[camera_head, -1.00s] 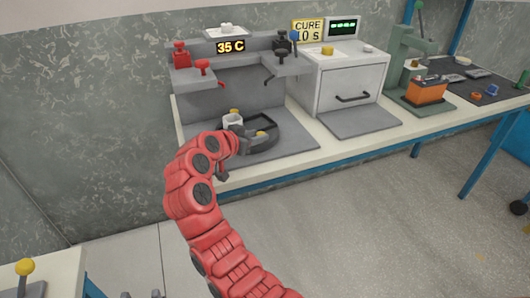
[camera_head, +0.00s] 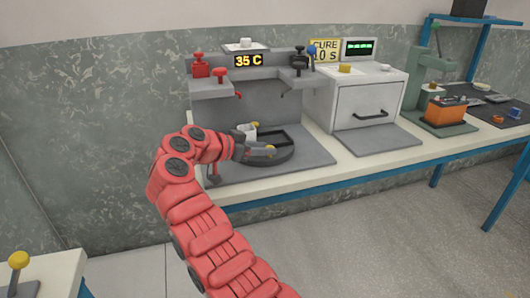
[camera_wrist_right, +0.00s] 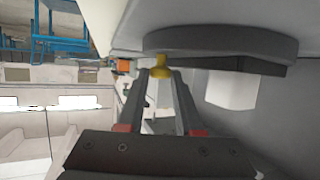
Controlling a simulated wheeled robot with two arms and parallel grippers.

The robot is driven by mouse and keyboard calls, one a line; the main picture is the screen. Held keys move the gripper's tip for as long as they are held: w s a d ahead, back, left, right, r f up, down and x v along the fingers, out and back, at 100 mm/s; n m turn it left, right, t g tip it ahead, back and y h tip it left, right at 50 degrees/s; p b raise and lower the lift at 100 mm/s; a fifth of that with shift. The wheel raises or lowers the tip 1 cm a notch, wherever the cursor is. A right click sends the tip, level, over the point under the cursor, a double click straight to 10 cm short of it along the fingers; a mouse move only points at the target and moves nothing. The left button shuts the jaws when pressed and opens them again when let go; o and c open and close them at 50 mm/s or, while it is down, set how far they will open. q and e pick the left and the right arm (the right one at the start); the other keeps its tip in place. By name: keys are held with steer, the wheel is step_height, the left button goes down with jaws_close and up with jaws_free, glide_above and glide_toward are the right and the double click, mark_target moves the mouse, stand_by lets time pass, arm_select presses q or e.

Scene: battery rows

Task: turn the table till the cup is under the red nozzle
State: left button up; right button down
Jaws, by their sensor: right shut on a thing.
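The round grey turntable (camera_head: 284,158) sits on the grey machine's base and also shows in the right wrist view (camera_wrist_right: 220,42). The white cup (camera_head: 246,134) stands upright on its left side, partly behind my gripper; it is also in the wrist view (camera_wrist_right: 232,92). The red nozzle side has a red valve (camera_head: 201,68) and a red handle (camera_head: 220,76) on the machine's left shelf. The cup is below and right of that shelf in the picture. My right gripper (camera_head: 266,151) is shut on a yellow knob (camera_wrist_right: 160,66) at the turntable's near rim. My left gripper is out of view.
A dark tap (camera_head: 300,62) is on the machine's right shelf, beside a "35 C" display (camera_head: 249,61). A white curing oven (camera_head: 360,100) stands right of it. Farther right are a green press (camera_head: 428,85) and an orange box (camera_head: 446,110).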

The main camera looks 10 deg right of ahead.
stand_by(0.5)
steer(key=c, duration=0.6)
jaws_free()
steer(key=shift+a, duration=0.1)
steer(key=p+v, duration=0.6)
steer(key=v, duration=1.1)
steer(key=shift+a+r, duration=0.1)
steer(key=shift+s, duration=0.1)
